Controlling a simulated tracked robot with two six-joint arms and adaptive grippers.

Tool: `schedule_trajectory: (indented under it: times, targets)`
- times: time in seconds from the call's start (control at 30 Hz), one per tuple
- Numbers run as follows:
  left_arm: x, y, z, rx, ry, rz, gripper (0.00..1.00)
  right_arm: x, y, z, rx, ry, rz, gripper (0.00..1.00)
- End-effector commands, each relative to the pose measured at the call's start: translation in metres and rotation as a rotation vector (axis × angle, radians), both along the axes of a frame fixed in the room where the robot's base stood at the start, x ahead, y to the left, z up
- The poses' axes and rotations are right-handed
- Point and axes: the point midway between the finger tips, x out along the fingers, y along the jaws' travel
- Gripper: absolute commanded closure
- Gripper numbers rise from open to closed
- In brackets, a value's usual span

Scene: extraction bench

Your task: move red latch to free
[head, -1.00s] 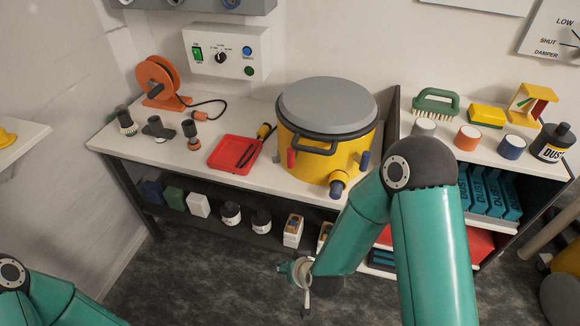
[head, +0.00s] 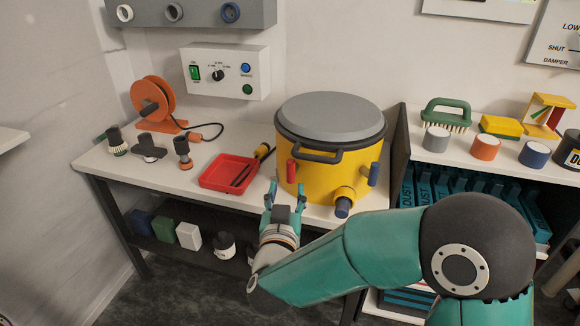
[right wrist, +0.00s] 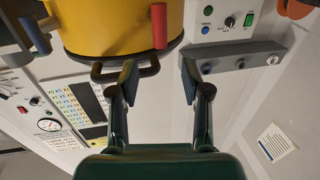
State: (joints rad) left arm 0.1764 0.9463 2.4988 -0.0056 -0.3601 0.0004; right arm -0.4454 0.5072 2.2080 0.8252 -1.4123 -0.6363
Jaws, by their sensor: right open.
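The red latch (head: 291,172) is a short upright red bar on the front left side of the yellow drum (head: 318,178). The drum has a grey lid and stands on the white bench. In the right wrist view the red latch (right wrist: 158,25) shows at the top, between the lines of the two fingers. My right gripper (head: 286,190) is open and empty, just in front of and below the latch, apart from it as far as I can tell. Its spread fingers also show in the right wrist view (right wrist: 158,78). My left gripper is out of view.
A blue latch (head: 373,174) and a yellow and blue outlet (head: 343,203) are on the drum, right of the red latch. A dark handle (head: 308,156) sits above. A red tray (head: 229,172) lies to the left. A shelf unit stands right.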

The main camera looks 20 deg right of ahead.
Motion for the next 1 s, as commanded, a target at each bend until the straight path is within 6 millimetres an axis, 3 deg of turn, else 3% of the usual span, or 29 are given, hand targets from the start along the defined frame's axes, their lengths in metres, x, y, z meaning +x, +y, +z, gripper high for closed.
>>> schedule_trajectory:
  times: [0.3,0.5,0.93,1.0]
  targets:
    - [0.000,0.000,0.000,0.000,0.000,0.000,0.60,0.063,-0.027,-0.001,0.002,-0.001,-0.001,0.53]
    - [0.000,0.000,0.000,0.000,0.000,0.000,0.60,0.087,-0.036,-0.001,0.001,0.001,0.001,0.53]
    - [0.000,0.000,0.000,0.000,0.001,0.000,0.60,0.095,-0.040,0.000,0.001,0.000,0.002,0.53]
    - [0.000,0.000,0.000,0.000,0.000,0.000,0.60,0.095,-0.040,0.000,0.001,0.000,0.002,0.64]
